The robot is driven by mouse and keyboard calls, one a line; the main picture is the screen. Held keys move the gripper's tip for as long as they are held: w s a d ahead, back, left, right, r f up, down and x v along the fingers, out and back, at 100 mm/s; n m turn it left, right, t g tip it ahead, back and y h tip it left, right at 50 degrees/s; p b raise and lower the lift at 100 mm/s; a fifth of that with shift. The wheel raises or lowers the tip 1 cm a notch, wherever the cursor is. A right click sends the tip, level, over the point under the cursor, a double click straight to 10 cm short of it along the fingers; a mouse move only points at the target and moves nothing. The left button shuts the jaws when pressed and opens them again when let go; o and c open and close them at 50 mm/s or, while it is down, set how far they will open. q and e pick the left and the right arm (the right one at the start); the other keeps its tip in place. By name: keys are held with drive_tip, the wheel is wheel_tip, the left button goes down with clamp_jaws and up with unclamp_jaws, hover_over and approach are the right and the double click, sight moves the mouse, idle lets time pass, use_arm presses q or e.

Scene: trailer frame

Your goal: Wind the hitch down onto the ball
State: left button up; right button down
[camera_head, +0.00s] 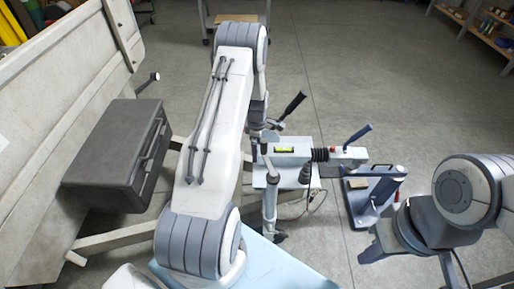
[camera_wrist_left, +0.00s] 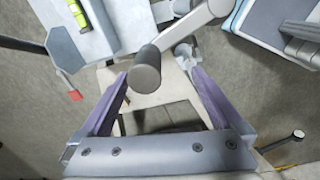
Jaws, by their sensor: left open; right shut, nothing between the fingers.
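The pale hitch (camera_head: 318,153) lies level over the trailer nose, with black bellows, a green-yellow level (camera_head: 285,150) and a blue-gripped coupling lever (camera_head: 358,135). Its head reaches toward a blue stand (camera_head: 368,208); I cannot make out the ball. The jockey wheel post (camera_head: 270,200) stands on the near side. My left gripper (camera_wrist_left: 160,98) is open; the grey knob of the crank (camera_wrist_left: 146,70) shows between its fingers, and contact cannot be told. My left arm mostly hides this gripper in the head view. My right gripper (camera_head: 372,250) is shut and empty, near the stand.
A black-gripped lever (camera_head: 295,103) rises behind the hitch. A dark grey box (camera_head: 118,152) sits at left by the trailer body (camera_head: 60,75). Shelves (camera_head: 490,32) stand at the far right. The concrete floor behind is largely clear.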

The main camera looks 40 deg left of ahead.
use_arm(q)
wheel_tip(320, 180, up, 8)
drive_tip(key=p, duration=0.5)
drive_tip(key=shift+p, duration=0.35)
